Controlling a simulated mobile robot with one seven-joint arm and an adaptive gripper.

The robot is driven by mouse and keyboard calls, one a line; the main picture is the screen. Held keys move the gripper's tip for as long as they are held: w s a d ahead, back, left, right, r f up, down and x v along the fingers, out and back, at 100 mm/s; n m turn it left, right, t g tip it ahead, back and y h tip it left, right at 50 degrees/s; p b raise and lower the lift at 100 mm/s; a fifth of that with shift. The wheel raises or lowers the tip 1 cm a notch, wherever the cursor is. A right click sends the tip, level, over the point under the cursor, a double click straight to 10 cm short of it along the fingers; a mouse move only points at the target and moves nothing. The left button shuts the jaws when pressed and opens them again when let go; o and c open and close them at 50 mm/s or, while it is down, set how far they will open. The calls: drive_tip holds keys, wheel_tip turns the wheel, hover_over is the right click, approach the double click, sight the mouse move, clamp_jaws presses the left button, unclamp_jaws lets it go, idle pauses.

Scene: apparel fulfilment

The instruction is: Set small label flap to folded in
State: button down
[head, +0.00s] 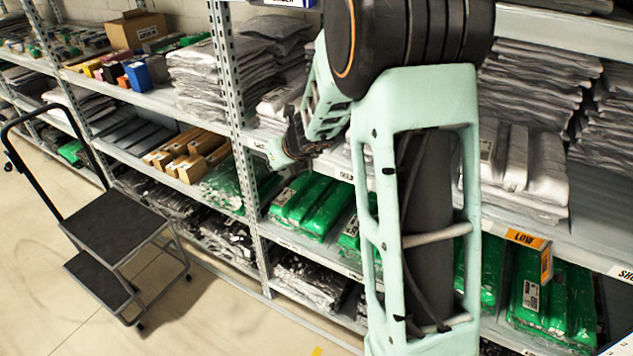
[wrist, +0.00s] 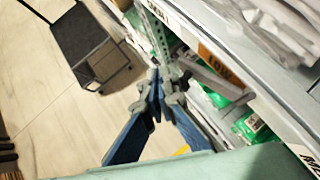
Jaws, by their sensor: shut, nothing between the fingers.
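An orange-and-white label flap marked LOW (head: 525,239) sticks out from the shelf edge at the right of the head view, above green bagged garments, with a second orange face (head: 546,265) at its side. An orange label with LOW lettering also shows in the wrist view (wrist: 213,62), to the right of my gripper's tips; I cannot tell if it is the same one. My gripper (wrist: 155,80) is shut and empty in front of the shelving. In the head view my gripper (head: 278,153) is small and partly dark, close to the shelf front.
Grey shelves (head: 590,240) hold stacked bagged garments and green packs (head: 310,205). A perforated upright post (head: 236,130) stands near my gripper. A black step stool (head: 115,220) stands on the floor at left. My arm covers part of the shelving. Open floor lies at lower left.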

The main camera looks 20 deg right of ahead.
drive_tip(key=shift+d, duration=0.15)
drive_tip(key=shift+s+d, duration=0.1)
drive_tip(key=shift+d, duration=0.7)
drive_tip(key=shift+a, duration=0.1)
drive_tip(key=shift+s, duration=0.1)
